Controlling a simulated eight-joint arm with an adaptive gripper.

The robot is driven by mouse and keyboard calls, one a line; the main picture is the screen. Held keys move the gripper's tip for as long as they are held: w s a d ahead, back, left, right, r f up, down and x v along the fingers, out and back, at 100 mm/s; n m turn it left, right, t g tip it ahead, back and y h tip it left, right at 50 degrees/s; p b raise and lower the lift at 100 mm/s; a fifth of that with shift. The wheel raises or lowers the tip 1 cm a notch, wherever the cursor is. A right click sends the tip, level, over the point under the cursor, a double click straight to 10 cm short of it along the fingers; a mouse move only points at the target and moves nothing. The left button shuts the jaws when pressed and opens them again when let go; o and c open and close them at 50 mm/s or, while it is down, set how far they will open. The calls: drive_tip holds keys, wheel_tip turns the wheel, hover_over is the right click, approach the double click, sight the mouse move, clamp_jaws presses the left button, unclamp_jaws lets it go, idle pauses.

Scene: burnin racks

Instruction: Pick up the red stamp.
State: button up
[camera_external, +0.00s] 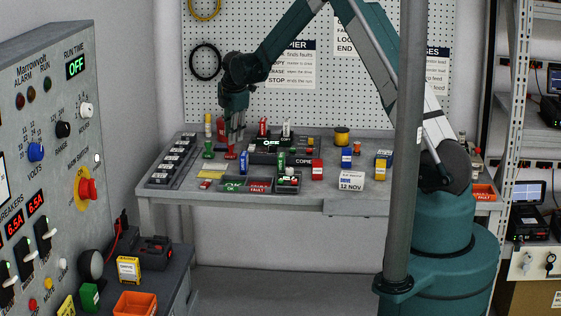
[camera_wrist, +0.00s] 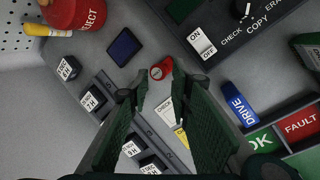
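A small red piece with a rounded top (camera_wrist: 161,69), which looks like the red stamp, shows between and just past my fingertips in the wrist view. My gripper (camera_wrist: 161,84) points down at it, with its two dark green fingers apart on either side. A narrow gap seems to remain, and contact is not clear. In the external view my gripper (camera_external: 234,139) hangs low over the left part of the bench, with the red piece (camera_external: 231,155) under its fingers.
A blue DRIVE block (camera_wrist: 239,105) and a red FAULT pad (camera_wrist: 302,124) lie right in the wrist view.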

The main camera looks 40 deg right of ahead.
sight(231, 150)
drive_tip(key=shift+f, duration=0.2)
drive_tip(key=shift+w+f, duration=0.1)
drive_tip(key=shift+x, duration=2.5)
drive_tip(key=shift+c, duration=0.6)
drive_tip(key=c, duration=0.4)
drive_tip(key=shift+c, duration=0.2)
